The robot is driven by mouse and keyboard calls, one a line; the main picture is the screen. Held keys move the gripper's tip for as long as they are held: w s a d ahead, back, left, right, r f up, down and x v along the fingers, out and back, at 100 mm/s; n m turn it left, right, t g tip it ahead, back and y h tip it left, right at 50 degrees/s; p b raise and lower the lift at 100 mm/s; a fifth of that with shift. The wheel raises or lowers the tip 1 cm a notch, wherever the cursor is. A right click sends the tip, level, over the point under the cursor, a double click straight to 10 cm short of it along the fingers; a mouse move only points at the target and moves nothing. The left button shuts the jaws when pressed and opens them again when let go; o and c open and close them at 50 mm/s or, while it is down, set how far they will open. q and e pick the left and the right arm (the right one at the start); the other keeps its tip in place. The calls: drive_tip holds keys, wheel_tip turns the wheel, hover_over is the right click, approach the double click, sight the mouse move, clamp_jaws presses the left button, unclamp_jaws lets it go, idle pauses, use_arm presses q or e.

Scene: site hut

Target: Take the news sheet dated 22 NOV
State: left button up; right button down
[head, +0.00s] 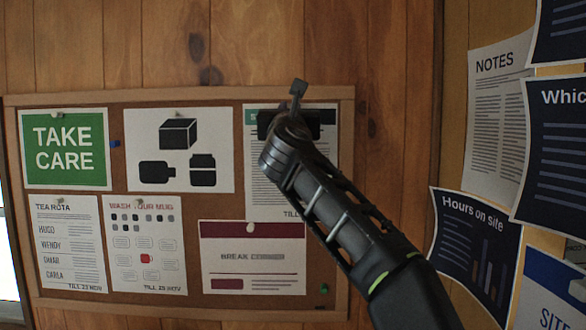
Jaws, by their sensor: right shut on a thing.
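A white sheet (265,170) with a teal heading strip and lines of small print hangs at the top right of the cork board. "TILL" shows at its lower edge, but my arm hides the date after it and most of the heading is covered. My right gripper (297,98) is at this sheet's top edge, shut on it. The sheet still lies against the board. No "22 NOV" can be read in the view. My left gripper is not in view.
The wood-framed board (180,99) also holds a green TAKE CARE sign (65,175), a picture sheet (140,135), a tea rota (50,270), a mug notice (125,280) and a break notice (225,268). Several sheets, including NOTES (490,120), hang on the right wall.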

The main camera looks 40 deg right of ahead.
drive_tip(key=shift+a, duration=0.1)
idle(0.3)
drive_tip(key=s+a+r, duration=0.1)
drive_tip(key=s, duration=0.1)
drive_tip(key=s+a+r, duration=0.2)
drive_tip(key=shift+p, duration=0.3)
idle(0.4)
